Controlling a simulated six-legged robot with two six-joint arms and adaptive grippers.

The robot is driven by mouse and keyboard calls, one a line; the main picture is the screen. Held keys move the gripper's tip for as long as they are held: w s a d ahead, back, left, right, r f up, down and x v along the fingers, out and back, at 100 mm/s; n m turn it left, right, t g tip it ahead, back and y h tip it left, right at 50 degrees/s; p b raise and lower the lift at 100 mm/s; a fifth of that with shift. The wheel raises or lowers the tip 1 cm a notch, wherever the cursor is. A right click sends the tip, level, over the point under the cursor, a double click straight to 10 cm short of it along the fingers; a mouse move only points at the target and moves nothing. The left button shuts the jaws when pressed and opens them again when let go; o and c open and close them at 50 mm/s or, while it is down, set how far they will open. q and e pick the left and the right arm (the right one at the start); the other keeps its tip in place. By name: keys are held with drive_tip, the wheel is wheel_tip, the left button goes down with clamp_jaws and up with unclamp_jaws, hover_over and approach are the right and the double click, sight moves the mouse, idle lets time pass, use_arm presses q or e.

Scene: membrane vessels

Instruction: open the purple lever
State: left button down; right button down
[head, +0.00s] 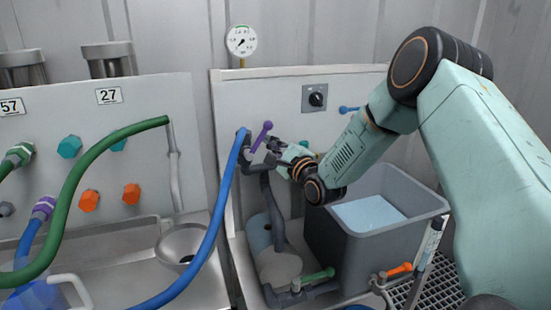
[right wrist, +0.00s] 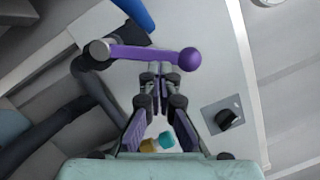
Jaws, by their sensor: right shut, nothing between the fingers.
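The purple lever (head: 261,137) is on the white panel, beside the top of the blue hose. In the head view it slants up to the right, with its ball end on top. In the right wrist view the purple lever (right wrist: 145,53) lies across the picture, its ball at the right and its grey pivot at the left. My right gripper (head: 275,148) is shut and empty, just right of the lever. In the right wrist view its fingertips (right wrist: 157,78) are close to the lever's middle; I cannot tell whether they touch it. My left gripper is not in view.
A blue hose (head: 222,200) runs down left of the lever. A grey tub (head: 378,247) stands below my right arm. A green lever (head: 318,275) and an orange lever (head: 400,269) sit low in front. A black knob (head: 316,98) and a gauge (head: 241,41) are above.

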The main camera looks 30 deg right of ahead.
drive_tip(key=r+n+p, duration=0.1)
drive_tip(key=a+n, duration=0.1)
drive_tip(key=shift+w+a+r+n+g+p, duration=0.1)
drive_tip(key=shift+w+r+n+g+p, duration=0.1)
drive_tip(key=shift+r+n+g+p, duration=0.15)
drive_tip(key=shift+w+a+r+n+p, duration=0.15)
drive_tip(key=shift+a+r+n+p, duration=0.15)
drive_tip(key=shift+a+n+p, duration=0.5)
drive_tip(key=shift+r, duration=0.1)
